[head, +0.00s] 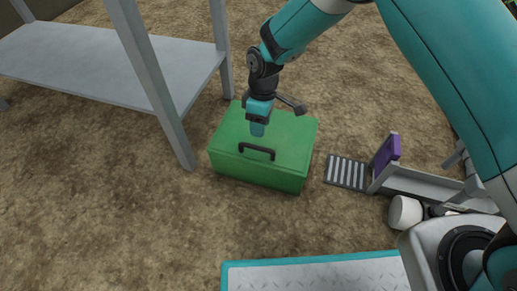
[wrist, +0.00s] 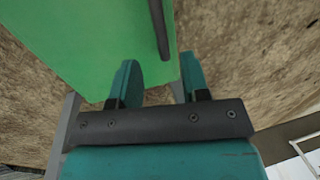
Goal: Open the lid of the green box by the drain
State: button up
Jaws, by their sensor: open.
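The green box (head: 285,135) stands on the soil left of the drain grate (head: 347,172), with its lid shut. A black bar handle (head: 257,152) sits near the lid's front edge. My gripper (head: 258,130) hangs over the lid, just behind the handle in the head view; its exact height is hard to judge. In the wrist view the two teal fingers (wrist: 160,78) are apart, with nothing between them. There the green box (wrist: 90,45) fills the upper left, and the dark handle (wrist: 159,28) lies ahead of the gap between the fingers.
A grey metal shelf (head: 110,60) stands at the left, one leg close to the box. Right of the grate are a low grey frame with a purple panel (head: 386,152) and a white cylinder (head: 404,212). Bare soil lies in front of the box.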

aim_at(259, 143)
jog(key=f+b, duration=0.1)
jog(key=f, duration=0.1)
jog(key=s+f+b, duration=0.1)
jog(key=f, duration=0.1)
jog(key=f+b, duration=0.1)
jog(key=f, duration=0.2)
jog(key=shift+s+a, duration=0.15)
jog(key=shift+a, duration=0.1)
grip_shut()
